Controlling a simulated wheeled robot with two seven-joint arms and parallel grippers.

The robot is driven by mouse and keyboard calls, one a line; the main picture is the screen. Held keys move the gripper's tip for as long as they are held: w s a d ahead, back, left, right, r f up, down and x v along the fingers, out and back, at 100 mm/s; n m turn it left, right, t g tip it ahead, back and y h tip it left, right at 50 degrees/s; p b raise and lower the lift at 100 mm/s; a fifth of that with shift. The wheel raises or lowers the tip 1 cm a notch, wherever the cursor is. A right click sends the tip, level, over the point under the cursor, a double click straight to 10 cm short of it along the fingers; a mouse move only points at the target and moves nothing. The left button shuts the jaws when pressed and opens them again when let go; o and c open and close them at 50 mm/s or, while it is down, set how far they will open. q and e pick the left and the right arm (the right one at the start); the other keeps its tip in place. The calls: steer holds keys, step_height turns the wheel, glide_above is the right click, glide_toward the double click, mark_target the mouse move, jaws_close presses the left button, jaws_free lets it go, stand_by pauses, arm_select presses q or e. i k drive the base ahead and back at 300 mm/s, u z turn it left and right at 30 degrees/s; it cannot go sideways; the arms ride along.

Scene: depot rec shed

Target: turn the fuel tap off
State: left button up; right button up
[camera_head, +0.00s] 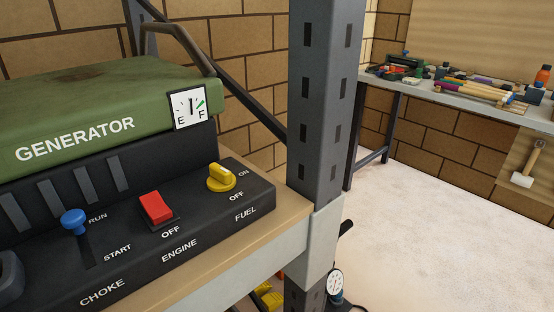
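The fuel tap (221,178) is a round yellow knob with a raised grip. It sits at the right end of the black control panel (190,228) of the green generator (95,105). The word ON is printed to its right, OFF just below it, and FUEL below that. I cannot tell clearly which word the grip points to. Nothing covers the tap. Neither of my grippers is in view.
A red engine switch (156,208) and a blue choke lever (74,221) near RUN are left of the tap. A grey shelf post (325,100) stands close to its right.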

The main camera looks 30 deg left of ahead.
mark_target(220, 179)
steer(key=z, duration=0.05)
steer(key=k, duration=1.1)
steer(key=u, duration=1.55)
